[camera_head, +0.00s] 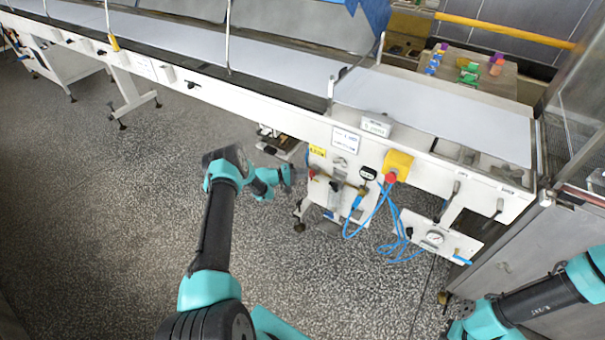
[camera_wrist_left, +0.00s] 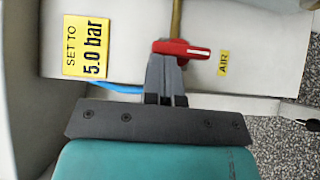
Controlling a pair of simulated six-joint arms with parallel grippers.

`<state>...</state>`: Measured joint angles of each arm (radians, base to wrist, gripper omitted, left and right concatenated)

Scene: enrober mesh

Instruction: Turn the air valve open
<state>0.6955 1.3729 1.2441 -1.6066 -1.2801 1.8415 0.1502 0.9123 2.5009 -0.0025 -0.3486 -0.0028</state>
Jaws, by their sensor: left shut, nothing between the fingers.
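The air valve's red handle (camera_wrist_left: 181,49) lies crosswise to a brass pipe (camera_wrist_left: 176,18) in the left wrist view, beside a small yellow AIR label (camera_wrist_left: 223,63). In the head view the red handle (camera_head: 312,173) is a small spot on the machine's front, partly hidden by my gripper. My left gripper (camera_head: 299,175) is shut and empty, its fingertips at the handle's left part. In the left wrist view the closed fingers (camera_wrist_left: 165,66) overlap the handle's lower edge; I cannot tell whether they touch it. My right arm shows at the lower right, but its gripper is out of view.
A yellow "SET TO 5.0 bar" label (camera_wrist_left: 86,47) is left of the valve. Blue hoses (camera_head: 384,212) hang below a yellow box with a red button (camera_head: 398,164). The speckled floor (camera_head: 110,210) to the left is mostly open.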

